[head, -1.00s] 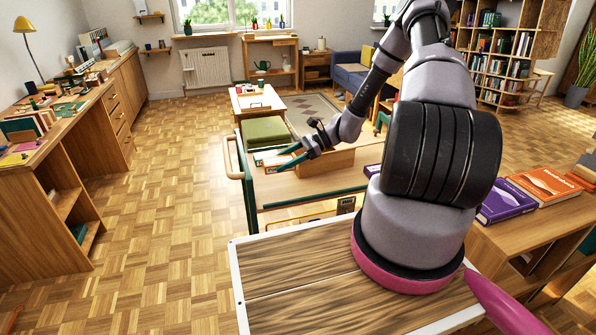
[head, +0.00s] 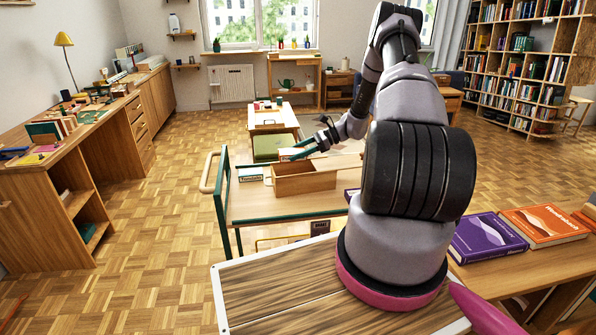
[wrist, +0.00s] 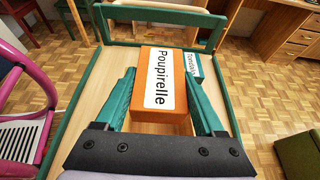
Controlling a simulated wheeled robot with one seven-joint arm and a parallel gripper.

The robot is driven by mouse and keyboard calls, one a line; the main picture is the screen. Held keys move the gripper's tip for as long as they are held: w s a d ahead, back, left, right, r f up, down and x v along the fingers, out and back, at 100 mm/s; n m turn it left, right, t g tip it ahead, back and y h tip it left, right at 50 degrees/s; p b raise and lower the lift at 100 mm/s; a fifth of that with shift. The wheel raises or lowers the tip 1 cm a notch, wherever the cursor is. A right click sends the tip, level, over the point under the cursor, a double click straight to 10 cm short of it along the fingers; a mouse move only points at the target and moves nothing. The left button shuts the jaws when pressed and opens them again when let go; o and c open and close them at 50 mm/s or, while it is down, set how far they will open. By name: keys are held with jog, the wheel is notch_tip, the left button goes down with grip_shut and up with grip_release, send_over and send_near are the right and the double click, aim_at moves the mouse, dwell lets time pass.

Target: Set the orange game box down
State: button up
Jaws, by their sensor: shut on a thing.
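The orange game box (wrist: 157,115), with a white label reading "Poupirelle", is between the green fingers of my gripper (wrist: 160,78) in the wrist view. My gripper is shut on it. The box is over the pale wooden top of a cart (wrist: 100,105) with a green rim; I cannot tell if it touches the top. In the head view my gripper (head: 302,151) is at the far part of the cart, beyond an open wooden box (head: 290,187). The orange box cannot be made out clearly there.
A teal box with a white label (wrist: 194,67) lies close beside the orange box; a similar box (head: 250,174) shows left of the wooden box. A green cushioned seat (head: 267,146) stands beyond the cart. Bare cart top lies left of the orange box in the wrist view.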

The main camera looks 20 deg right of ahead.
jog(key=shift+f, duration=2.65)
jog(key=shift+f, duration=0.3)
jog(key=shift+f, duration=0.1)
jog(key=shift+s+f, duration=0.1)
jog(key=shift+f, duration=0.1)
jog(key=o, duration=1.2)
jog(key=shift+s+f, duration=0.1)
jog(key=shift+f, duration=0.05)
